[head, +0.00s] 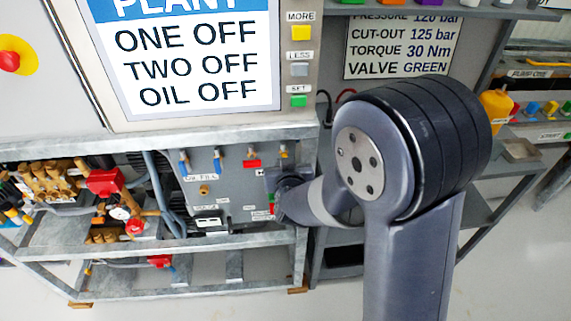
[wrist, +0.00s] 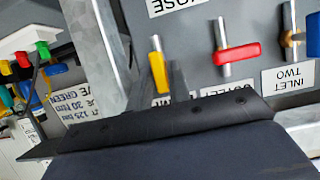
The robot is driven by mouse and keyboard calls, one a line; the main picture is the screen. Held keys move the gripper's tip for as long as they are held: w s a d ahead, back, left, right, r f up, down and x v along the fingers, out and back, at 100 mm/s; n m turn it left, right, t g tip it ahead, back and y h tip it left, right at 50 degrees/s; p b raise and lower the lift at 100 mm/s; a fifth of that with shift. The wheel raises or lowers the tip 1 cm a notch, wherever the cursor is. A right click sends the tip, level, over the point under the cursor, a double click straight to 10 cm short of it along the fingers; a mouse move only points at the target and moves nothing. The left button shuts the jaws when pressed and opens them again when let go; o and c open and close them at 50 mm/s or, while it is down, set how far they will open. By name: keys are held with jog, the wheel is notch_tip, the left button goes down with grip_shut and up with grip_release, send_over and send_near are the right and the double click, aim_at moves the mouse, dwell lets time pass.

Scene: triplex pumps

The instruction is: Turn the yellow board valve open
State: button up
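The yellow board valve handle (wrist: 158,72) shows in the wrist view left of centre, running lengthwise below a short metal pipe. In the head view the yellow handle (head: 283,152) is small, at the right end of the grey board. My gripper (wrist: 160,82) reaches up from the bottom of the wrist view. Its two grey fingers appear one on each side of the yellow handle, with a small gap to it; contact is hard to tell. In the head view my gripper (head: 277,200) is at the board's right side, partly hidden by my own arm.
A red lever (wrist: 236,54) lies crosswise on its pipe, right of the yellow handle. A blue valve handle (wrist: 294,38) is farther right. A grey metal frame post (wrist: 97,45) stands close on the left. The shelf edge (head: 220,133) runs above the board.

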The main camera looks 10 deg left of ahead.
jog(key=o, duration=0.3)
jog(key=p+v, duration=0.1)
jog(key=v, duration=0.9)
jog(key=shift+s+d+r, duration=0.15)
jog(key=shift+s, duration=0.25)
jog(key=b+x, duration=0.1)
jog(key=x, duration=1)
jog(key=shift+s, duration=0.1)
